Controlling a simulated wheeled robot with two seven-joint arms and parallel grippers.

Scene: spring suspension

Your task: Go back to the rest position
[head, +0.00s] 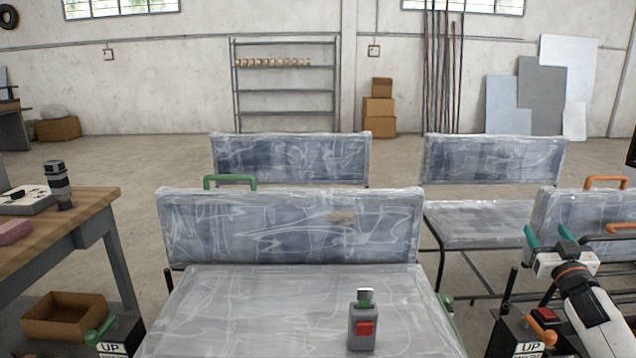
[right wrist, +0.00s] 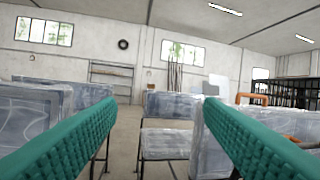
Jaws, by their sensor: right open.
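My right gripper (head: 557,238) is at the right of the head view, raised in front of the right-hand wrapped seat (head: 600,215). Its two teal fingers are spread apart with nothing between them. In the right wrist view the open fingers (right wrist: 160,104) frame the seats and the far wall. My left gripper is not in view. A grey device with a red button (head: 363,325) stands upright on the near plastic-wrapped seat (head: 240,300), apart from my right gripper.
A wooden workbench (head: 95,205) stands at the left, with an open cardboard box (head: 65,315) below it. More wrapped seats (head: 290,158) stand ahead. Green (head: 230,180) and orange (head: 605,181) handles rise from seat backs. Open floor lies beyond, before shelves (head: 285,90).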

